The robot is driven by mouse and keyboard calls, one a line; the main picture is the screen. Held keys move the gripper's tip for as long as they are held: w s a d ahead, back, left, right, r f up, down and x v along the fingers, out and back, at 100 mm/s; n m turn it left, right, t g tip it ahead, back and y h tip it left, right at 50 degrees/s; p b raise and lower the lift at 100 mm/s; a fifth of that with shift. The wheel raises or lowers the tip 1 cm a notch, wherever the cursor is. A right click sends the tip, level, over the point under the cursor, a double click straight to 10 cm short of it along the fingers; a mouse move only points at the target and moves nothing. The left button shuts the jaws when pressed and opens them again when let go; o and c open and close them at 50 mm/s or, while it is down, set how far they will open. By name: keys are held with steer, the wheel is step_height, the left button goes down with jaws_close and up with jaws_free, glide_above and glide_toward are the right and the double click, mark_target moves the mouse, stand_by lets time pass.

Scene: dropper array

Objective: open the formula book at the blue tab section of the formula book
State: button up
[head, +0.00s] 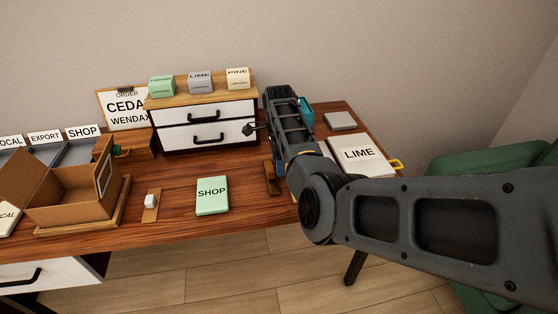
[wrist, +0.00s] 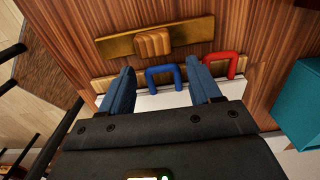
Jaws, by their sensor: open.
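The formula book (wrist: 150,101) shows in the wrist view as a white edge below my fingers. Its blue tab (wrist: 166,69) is a loop standing between my two fingertips. My gripper (wrist: 161,66) is open, with one finger on each side of the blue tab; I cannot tell whether either touches it. A red tab (wrist: 236,64) is just right of the right finger. In the head view, a white LIME page (head: 359,154) with a yellow tab (head: 396,163) at its right edge seems part of the book. My arm hides the blue and red tabs and my fingertips there.
A wooden bar with a knob (wrist: 153,42) lies beyond the tabs. A teal block (wrist: 299,105) stands at the right.

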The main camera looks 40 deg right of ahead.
steer(key=shift+c, duration=0.2)
steer(key=shift+s+f, duration=0.1)
jaws_close()
steer(key=shift+b, duration=0.45)
